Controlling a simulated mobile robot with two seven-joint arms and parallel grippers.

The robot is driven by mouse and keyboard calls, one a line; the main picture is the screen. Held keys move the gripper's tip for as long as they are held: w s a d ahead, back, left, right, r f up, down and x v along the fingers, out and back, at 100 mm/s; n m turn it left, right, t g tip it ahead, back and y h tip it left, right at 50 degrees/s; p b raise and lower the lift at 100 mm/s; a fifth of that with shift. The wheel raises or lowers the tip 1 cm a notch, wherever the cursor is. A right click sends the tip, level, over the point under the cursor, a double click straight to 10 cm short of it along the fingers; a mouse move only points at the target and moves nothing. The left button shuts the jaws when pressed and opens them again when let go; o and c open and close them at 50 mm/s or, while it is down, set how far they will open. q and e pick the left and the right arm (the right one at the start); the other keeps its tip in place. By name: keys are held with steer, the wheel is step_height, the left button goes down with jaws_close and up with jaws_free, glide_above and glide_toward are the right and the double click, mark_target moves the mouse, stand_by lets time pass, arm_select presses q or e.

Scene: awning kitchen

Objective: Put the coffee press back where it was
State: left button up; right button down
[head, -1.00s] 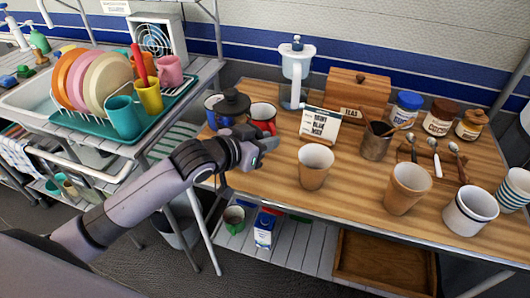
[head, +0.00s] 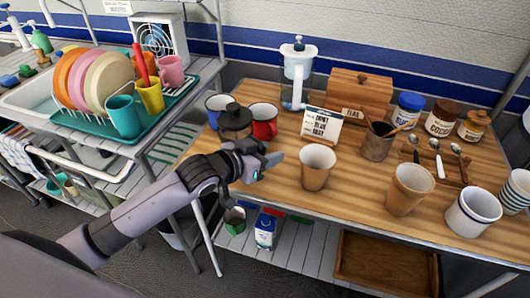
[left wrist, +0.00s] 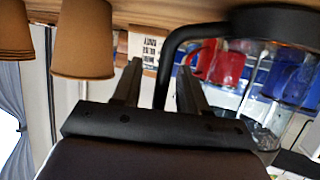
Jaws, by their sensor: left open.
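The coffee press (head: 236,124), with a black lid and clear glass body, stands upright on the wooden table's left end, in front of a blue mug (head: 217,108) and a red mug (head: 264,120). My left gripper (head: 262,166) is at its near right side, its jaws open. In the left wrist view the press's black handle (left wrist: 168,58) shows between the two spread fingers (left wrist: 160,72), and its glass (left wrist: 262,110) is at the right. Whether the fingers touch the handle cannot be told. My right gripper is not in view.
A water filter jug (head: 297,75) and a small sign (head: 321,126) stand behind. Brown cups (head: 315,168) are to the right of my gripper. A wooden box (head: 358,92) and several jars line the back. The table's left edge is close to the press.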

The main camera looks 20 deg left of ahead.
arm_select(q)
steer(key=shift+r, duration=0.2)
steer(key=v, duration=1.2)
steer(key=s+f+n+g+y, duration=0.1)
steer(key=s+f+y, duration=0.1)
steer(key=s+f, duration=0.5)
steer(key=s+f+n+y, duration=0.1)
steer(key=s+f, duration=0.6)
steer(key=f, duration=0.8)
steer(key=shift+s+a+f+n+g+y+p, duration=0.2)
steer(key=shift+a+n+g+y+p, duration=0.1)
steer(key=shift+a+g+y+p, duration=0.15)
steer(key=shift+d, duration=0.1)
step_height(320, 180, up, 4)
steer(key=p, duration=0.3)
steer(key=shift+f, duration=0.15)
